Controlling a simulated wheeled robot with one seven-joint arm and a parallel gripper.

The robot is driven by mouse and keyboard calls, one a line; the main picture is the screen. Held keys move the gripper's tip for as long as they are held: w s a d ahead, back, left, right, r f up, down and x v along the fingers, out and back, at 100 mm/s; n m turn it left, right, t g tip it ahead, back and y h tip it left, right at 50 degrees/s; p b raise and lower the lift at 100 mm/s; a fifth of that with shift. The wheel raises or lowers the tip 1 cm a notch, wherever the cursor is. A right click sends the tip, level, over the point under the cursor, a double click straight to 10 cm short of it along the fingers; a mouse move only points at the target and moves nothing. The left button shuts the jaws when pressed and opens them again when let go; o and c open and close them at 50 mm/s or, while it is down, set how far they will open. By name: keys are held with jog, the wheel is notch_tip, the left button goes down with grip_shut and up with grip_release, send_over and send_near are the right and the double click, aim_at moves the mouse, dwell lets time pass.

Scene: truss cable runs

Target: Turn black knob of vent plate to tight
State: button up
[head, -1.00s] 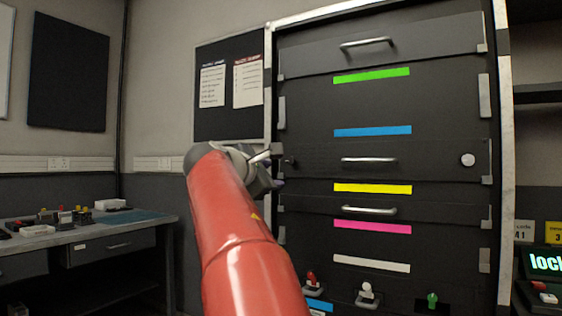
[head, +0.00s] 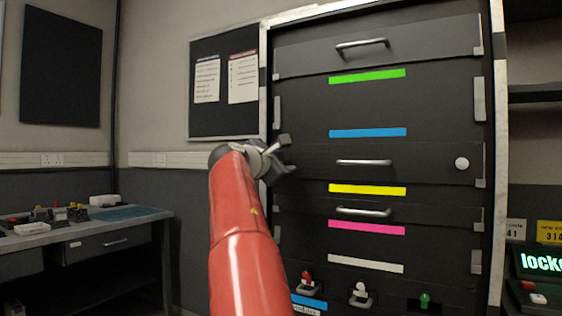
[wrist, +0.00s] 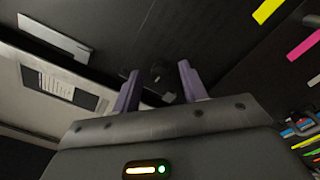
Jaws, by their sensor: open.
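The vent plate (head: 425,163) is a dark panel across the rack front with a silver bar handle in its middle. A pale round knob (head: 461,164) sits at its right end. My gripper (head: 286,154) is at the plate's left end and hides the black knob there in the head view. In the wrist view, the black knob (wrist: 158,73) shows as a small dark lump between and beyond the two purple fingertips. My gripper (wrist: 158,80) is open, with no visible contact on the knob. Its dark shape on the dark panel makes its turn position unreadable.
Other rack panels with silver handles (head: 362,211) and coloured strips (head: 367,189) lie above and below. Small red, white and green controls (head: 360,291) are low on the rack. A workbench (head: 90,232) stands at left; a notice board (head: 225,95) hangs behind my gripper.

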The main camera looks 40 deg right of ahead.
jog(key=shift+c, duration=0.4)
grip_shut()
jog(key=shift+m, duration=0.4)
jog(key=m, duration=0.3)
jog(key=shift+m, duration=0.3)
jog(key=m+b, duration=0.1)
jog(key=m, duration=0.3)
jog(key=shift+f+m, duration=0.1)
jog(key=shift+m, duration=0.2)
jog(key=m, duration=0.4)
jog(key=shift+m+b, duration=0.3)
jog(key=shift+b, duration=0.05)
jog(key=shift+m+b, duration=0.3)
jog(key=shift+m, duration=1.9)
